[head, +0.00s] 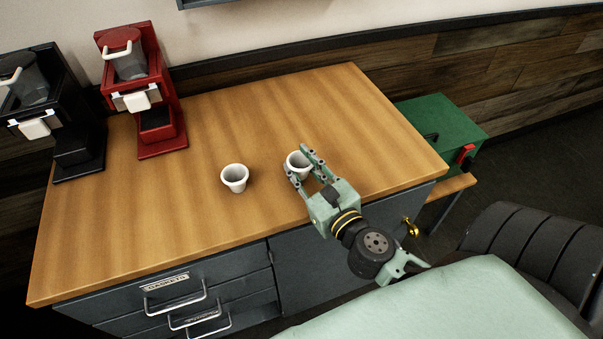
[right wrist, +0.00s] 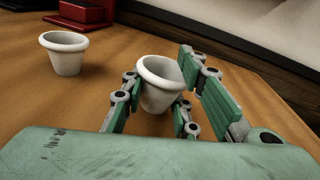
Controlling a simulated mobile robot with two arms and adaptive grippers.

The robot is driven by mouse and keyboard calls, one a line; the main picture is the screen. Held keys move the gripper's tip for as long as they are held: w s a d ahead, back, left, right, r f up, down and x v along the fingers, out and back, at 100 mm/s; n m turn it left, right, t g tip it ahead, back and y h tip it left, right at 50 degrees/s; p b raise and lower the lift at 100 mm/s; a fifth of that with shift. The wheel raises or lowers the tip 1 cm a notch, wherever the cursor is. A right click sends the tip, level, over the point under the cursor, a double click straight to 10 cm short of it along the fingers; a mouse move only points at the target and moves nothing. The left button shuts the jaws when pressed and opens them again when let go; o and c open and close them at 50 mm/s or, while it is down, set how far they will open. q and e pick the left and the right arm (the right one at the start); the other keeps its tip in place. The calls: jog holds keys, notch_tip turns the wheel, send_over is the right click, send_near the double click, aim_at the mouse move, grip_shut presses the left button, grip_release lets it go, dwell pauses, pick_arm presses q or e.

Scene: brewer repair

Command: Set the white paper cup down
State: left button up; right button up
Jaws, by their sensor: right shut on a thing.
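Two white paper cups are on or over the wooden counter. One white cup (head: 234,178) stands upright on the counter, left of my right gripper; it also shows in the right wrist view (right wrist: 64,54). My right gripper (head: 306,166) is shut on the other white paper cup (head: 297,162). In the right wrist view this held cup (right wrist: 160,84) sits between the green fingers, a little tilted. Whether its base touches the counter I cannot tell. My left gripper is not in the head view.
A red brewer (head: 147,85) and a black brewer (head: 70,120) stand at the counter's back left. The wooden counter (head: 150,220) is clear around the cups. A green toolbox (head: 440,125) sits beyond the right edge. Drawers (head: 180,300) are below the front edge.

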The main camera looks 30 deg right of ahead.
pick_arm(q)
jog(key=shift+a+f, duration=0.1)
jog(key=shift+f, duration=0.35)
pick_arm(e)
jog(key=shift+f, duration=0.8)
jog(key=shift+f+b, duration=0.3)
jog(key=shift+b, duration=0.05)
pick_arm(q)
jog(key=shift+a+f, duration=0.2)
pick_arm(e)
jog(key=o, duration=0.7)
jog(key=shift+a+f, duration=0.1)
jog(key=shift+r+p, duration=0.35)
jog(key=shift+r, duration=0.05)
pick_arm(q)
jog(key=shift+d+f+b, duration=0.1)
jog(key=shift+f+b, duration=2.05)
jog(key=shift+b, duration=0.3)
pick_arm(e)
jog(key=s, duration=1.2)
jog(key=shift+a+r, duration=0.3)
jog(key=shift+a, duration=0.05)
